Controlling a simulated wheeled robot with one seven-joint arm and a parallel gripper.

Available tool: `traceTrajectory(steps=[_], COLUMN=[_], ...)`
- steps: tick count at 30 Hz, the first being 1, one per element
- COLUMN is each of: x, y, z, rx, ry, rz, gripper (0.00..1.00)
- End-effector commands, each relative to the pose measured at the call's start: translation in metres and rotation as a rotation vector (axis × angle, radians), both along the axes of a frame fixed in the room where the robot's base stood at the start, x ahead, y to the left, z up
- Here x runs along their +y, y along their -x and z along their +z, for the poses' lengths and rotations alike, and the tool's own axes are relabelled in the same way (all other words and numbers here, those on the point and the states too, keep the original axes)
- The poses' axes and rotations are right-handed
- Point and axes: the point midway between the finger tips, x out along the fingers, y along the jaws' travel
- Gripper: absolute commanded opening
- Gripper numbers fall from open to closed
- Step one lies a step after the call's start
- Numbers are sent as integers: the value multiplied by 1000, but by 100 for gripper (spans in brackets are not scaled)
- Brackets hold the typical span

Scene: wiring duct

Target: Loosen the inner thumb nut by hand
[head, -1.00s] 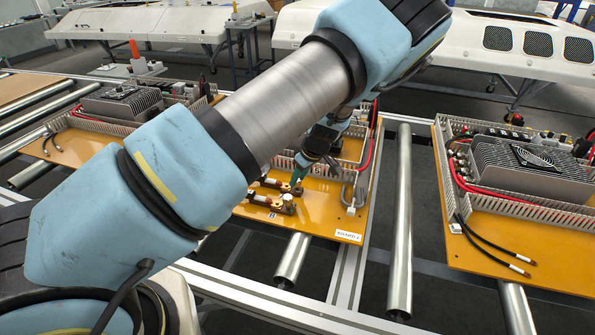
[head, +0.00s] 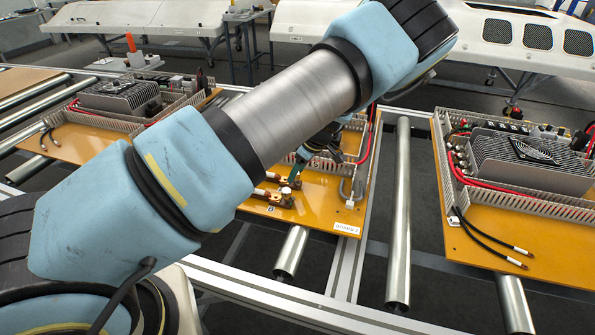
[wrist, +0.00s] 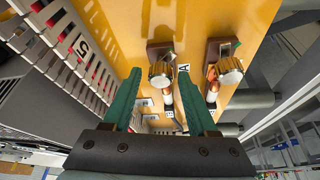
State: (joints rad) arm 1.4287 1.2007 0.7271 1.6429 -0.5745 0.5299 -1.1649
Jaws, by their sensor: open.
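Two brass thumb nuts sit on brown terminal blocks with copper lugs on the orange board (head: 318,213). In the wrist view, the inner thumb nut (wrist: 161,73) is the left one, nearer the slotted duct, and the outer thumb nut (wrist: 228,70) is at right. My gripper (wrist: 161,72) is open, its green fingers on either side of the inner nut in the picture. I cannot tell whether they touch it or how far above it they are. In the head view my gripper (head: 296,170) is just over the terminals, partly hidden by my arm.
A slotted wiring duct (wrist: 70,45) runs along the left in the wrist view, near the fingers. A grey cable clamp (head: 348,190) and red cables (head: 371,140) are at the board's right. Bare rollers (head: 401,210) separate it from the right-hand board (head: 500,240).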

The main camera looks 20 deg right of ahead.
Motion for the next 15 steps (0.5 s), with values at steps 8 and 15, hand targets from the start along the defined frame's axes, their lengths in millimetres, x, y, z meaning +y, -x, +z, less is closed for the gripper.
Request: traceTrajectory(steps=[8,15], x=[5,7], y=[0,0], z=[-3,-4], rx=[2,-1], ry=[5,6], rz=[-405,-778], gripper=[58,58])
